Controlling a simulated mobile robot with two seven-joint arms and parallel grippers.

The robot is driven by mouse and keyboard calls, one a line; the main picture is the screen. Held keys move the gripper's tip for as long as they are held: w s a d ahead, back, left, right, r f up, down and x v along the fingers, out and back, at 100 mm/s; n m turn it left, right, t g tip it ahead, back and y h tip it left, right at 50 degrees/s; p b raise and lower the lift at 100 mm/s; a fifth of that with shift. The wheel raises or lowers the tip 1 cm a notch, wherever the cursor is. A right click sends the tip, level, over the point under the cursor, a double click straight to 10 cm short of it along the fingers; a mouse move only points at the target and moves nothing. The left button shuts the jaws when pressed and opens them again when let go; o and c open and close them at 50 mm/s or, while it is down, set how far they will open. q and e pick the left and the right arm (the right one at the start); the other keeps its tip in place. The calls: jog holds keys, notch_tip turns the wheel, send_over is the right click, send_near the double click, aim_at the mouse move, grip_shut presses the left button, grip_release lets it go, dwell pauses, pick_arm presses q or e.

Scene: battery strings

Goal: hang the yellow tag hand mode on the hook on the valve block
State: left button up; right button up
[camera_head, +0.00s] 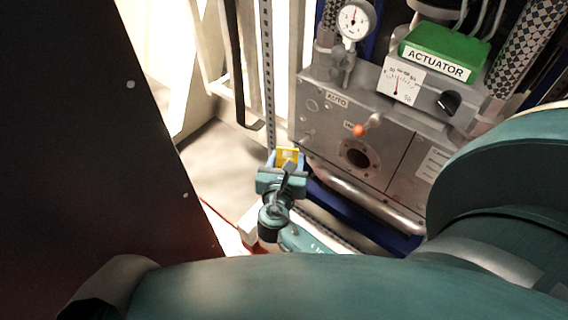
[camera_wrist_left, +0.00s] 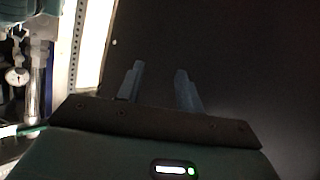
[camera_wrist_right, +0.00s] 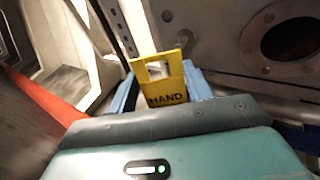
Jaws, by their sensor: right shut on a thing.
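The yellow tag (camera_wrist_right: 172,84), with the word HAND readable, is held upright between the blue fingers of my right gripper (camera_wrist_right: 165,92). A rectangular opening shows in its upper part. In the head view, the tag (camera_head: 288,155) and the right gripper (camera_head: 286,165) are just left of the grey valve block (camera_head: 318,128), near its lower left edge.
On the block are an orange-tipped lever (camera_head: 360,130), a round port (camera_head: 357,157) and a gauge (camera_head: 354,21). A green ACTUATOR box (camera_head: 443,50) is at the upper right. A dark panel (camera_head: 90,130) fills the left. A metal bar (camera_head: 365,200) runs below the block.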

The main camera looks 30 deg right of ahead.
aim_at(296, 157)
jog(key=shift+w+d+f+b, duration=0.1)
jog(key=shift+w+d+b, duration=0.15)
jog(key=shift+d, duration=0.45)
jog(key=shift+w+d+f+b, duration=0.1)
jog(key=shift+w+d, duration=0.15)
jog(key=shift+d, duration=0.4)
jog(key=shift+w+d, duration=0.3)
jog(key=shift+d, duration=0.4)
pick_arm(q)
jog(key=shift+s+a+r+t+b, duration=0.3)
jog(key=shift+a+r, duration=0.05)
pick_arm(e)
jog(key=shift+w+d+f, duration=0.15)
jog(key=shift+w+d, duration=0.05)
jog(key=shift+d, duration=0.35)
jog(key=shift+w+d+f, duration=0.2)
jog(key=shift+w+d, duration=0.05)
jog(key=shift+d, duration=0.25)
jog(key=shift+w+d+f, duration=0.15)
jog(key=shift+w+d, duration=0.05)
jog(key=shift+d, duration=0.35)
pick_arm(q)
jog(key=shift+w+d+f, duration=0.1)
jog(key=shift+f, duration=0.2)
pick_arm(e)
jog(key=shift+f, duration=0.1)
pick_arm(q)
jog(key=shift+r, duration=0.1)
pick_arm(e)
jog(key=shift+d, duration=0.1)
